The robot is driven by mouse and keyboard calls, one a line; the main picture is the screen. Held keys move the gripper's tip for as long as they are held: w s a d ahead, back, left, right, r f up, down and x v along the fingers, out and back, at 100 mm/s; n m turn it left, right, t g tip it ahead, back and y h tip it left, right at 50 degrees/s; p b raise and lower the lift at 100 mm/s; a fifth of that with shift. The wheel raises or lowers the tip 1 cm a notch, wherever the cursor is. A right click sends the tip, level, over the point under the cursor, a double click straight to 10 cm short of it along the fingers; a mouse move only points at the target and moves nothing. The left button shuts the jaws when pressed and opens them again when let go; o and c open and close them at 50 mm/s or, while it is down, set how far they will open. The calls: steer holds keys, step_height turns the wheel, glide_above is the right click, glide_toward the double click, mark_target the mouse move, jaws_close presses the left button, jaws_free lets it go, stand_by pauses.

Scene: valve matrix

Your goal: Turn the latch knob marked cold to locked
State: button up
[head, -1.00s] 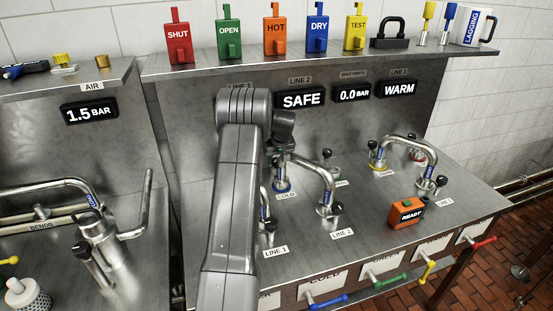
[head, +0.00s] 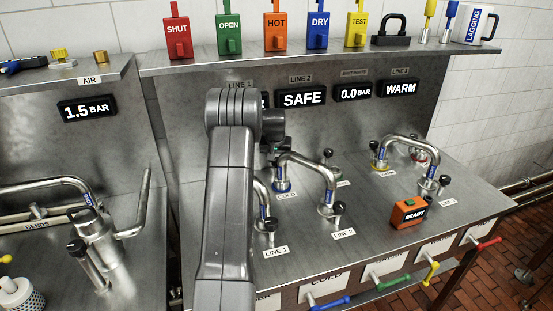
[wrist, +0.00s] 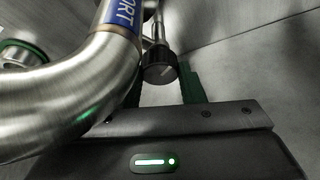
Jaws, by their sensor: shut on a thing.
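The COLD label (head: 287,195) sits on the bench in front of a blue-ringed port (head: 283,186), where one end of a steel bend (head: 318,168) stands. My gripper (head: 274,150) is low behind that end, largely hidden by my arm. The knob's locked marking cannot be read.
The steel bend with a blue band (wrist: 122,14) crosses close over the gripper in the wrist view. Another bend (head: 408,145) and an orange READY box (head: 407,213) stand to the right. A shelf (head: 330,55) with coloured tags runs above.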

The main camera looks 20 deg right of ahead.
steer(key=o, duration=1)
steer(key=b+v, duration=0.2)
steer(key=v, duration=1.1)
steer(key=shift+s+a+r, duration=0.15)
steer(key=shift+s+r, duration=0.05)
steer(key=shift+r, duration=0.1)
